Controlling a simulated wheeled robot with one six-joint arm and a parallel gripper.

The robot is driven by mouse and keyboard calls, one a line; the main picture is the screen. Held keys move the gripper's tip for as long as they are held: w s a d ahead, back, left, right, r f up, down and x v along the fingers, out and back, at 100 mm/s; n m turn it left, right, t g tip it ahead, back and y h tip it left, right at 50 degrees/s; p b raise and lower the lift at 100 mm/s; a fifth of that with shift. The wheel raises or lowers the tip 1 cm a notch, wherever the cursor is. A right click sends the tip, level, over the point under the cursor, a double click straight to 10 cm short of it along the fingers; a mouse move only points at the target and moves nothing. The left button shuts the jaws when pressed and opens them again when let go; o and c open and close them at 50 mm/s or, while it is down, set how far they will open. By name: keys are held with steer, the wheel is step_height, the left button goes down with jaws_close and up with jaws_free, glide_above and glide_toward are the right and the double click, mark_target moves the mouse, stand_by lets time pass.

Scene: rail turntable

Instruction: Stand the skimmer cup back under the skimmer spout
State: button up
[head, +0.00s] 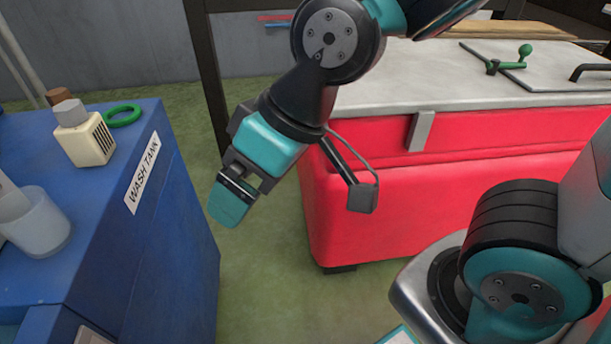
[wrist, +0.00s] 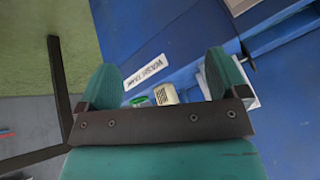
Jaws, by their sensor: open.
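A translucent whitish cup (head: 38,225) stands on the blue wash tank (head: 110,245) at the left edge of the head view. A pale grey piece (head: 10,200) shows at its rim, cut off by the frame; I cannot tell whether it is the skimmer spout. My gripper (head: 232,203) hangs over the floor to the right of the tank, pointing down and left, apart from everything. In the wrist view my gripper (wrist: 163,78) is open with nothing between its fingers. Its right finger partly hides whitish things on the tank.
A cream vented block with a grey cap (head: 90,142), a green ring (head: 123,115) and a brown knob (head: 58,96) are on the tank's far part. A red cabinet with a pale top (head: 450,85) stands at right. Green floor (head: 265,290) lies between.

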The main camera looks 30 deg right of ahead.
steer(key=s+d+r+g+h, duration=0.1)
steer(key=s+d+g, duration=0.1)
steer(key=s+d, duration=0.2)
steer(key=shift+s+d+r, duration=0.2)
steer(key=shift+s+d, duration=0.05)
steer(key=shift+d, duration=0.2)
step_height(320, 180, up, 21)
steer(key=p, duration=2.1)
